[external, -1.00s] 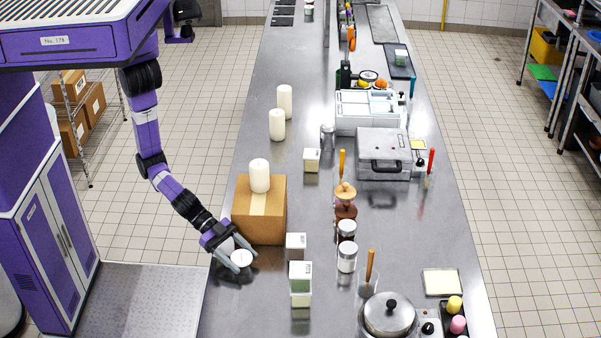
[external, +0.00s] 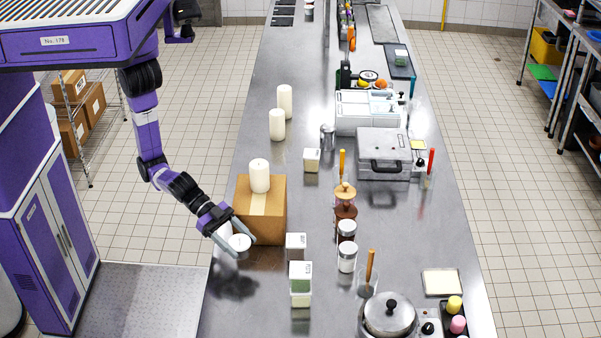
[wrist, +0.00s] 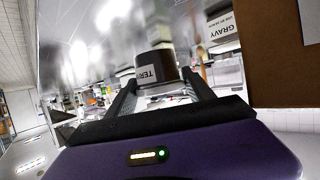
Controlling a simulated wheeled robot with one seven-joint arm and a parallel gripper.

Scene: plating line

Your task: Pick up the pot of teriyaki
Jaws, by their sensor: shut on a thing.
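The pot of teriyaki (external: 239,243) shows in the external view as a round white-topped pot between my fingers. In the wrist view the pot (wrist: 155,63) is dark, with a white label of which "TERI" can be read. My gripper (external: 242,249) is shut on the pot, one finger on each side. It holds the pot above the steel counter, with a shadow on the counter below. In the wrist view the fingers of my gripper (wrist: 158,82) reach to both sides of the pot.
A cardboard box (external: 259,222) with a white cylinder (external: 260,176) on top stands close behind my gripper. A container labelled "GRAVY" (wrist: 222,27) shows in the wrist view. The counter's near left part is clear.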

